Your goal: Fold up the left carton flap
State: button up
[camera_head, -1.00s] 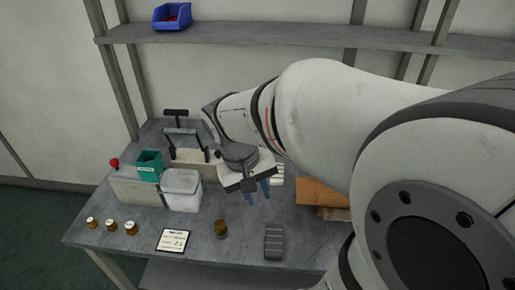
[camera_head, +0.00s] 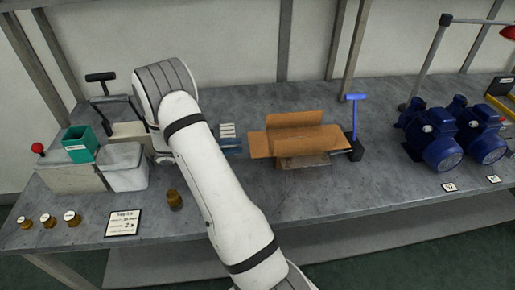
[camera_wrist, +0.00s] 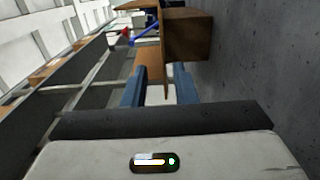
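The brown carton (camera_head: 303,161) stands on the grey bench right of my arm, its flaps spread. Its left flap (camera_head: 259,146) sticks out to the left, towards my gripper. The back flap (camera_head: 300,119) stands raised. My gripper (camera_head: 231,149) is mostly hidden behind my arm in the head view; only its blue fingers show, a short gap left of the left flap. In the wrist view my gripper (camera_wrist: 162,73) is open, with two blue fingers apart and nothing held. The carton (camera_wrist: 188,40) lies ahead of the fingertips there, without clear contact.
A blue-handled tool (camera_head: 355,115) stands close right of the carton. Blue motors (camera_head: 440,140) stand farther right. A green bin (camera_head: 80,145), white tub (camera_head: 122,165) and brass part (camera_head: 175,200) are left of my arm. Bench space (camera_head: 330,195) before the carton is clear.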

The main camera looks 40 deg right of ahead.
aim_at(258, 144)
jog(key=shift+d+f, duration=0.2)
jog(key=shift+f, duration=0.1)
jog(key=shift+s+d, duration=0.1)
jog(key=shift+d, duration=0.2)
jog(key=p+x, duration=0.1)
jog(key=x, duration=0.6)
jog(key=shift+r, duration=0.1)
jog(key=shift+c, duration=0.3)
grip_shut()
